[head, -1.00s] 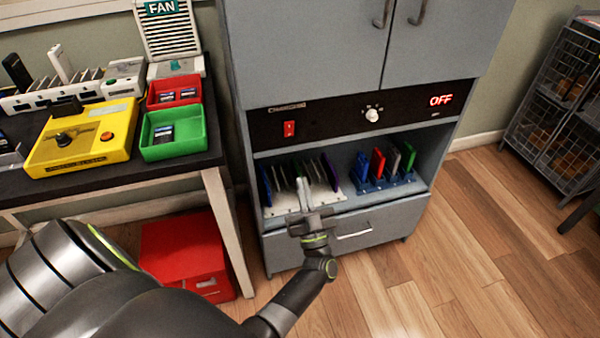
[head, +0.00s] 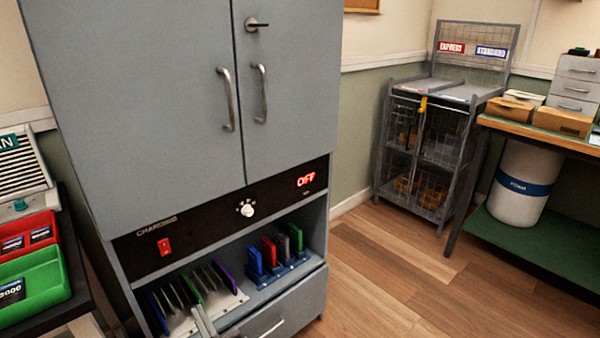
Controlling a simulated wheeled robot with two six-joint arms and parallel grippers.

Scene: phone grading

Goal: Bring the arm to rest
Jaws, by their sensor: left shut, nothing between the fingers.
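Only the grey tips of my left gripper (head: 203,320) show, at the bottom edge of the head view. They are shut and empty, in front of the pale rack of upright phones (head: 215,302) in the open bay of the grey cabinet (head: 140,110). I cannot tell whether they touch the rack. The rest of my left arm is out of the picture. My right gripper is not in view.
A blue rack (head: 283,268) with several upright phones stands right of the pale one. The cabinet drawer (head: 285,310) is below. A red tray (head: 35,230) and green tray (head: 55,275) are at left. A wire cage (head: 440,140) and workbench (head: 545,130) stand right, with clear floor between.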

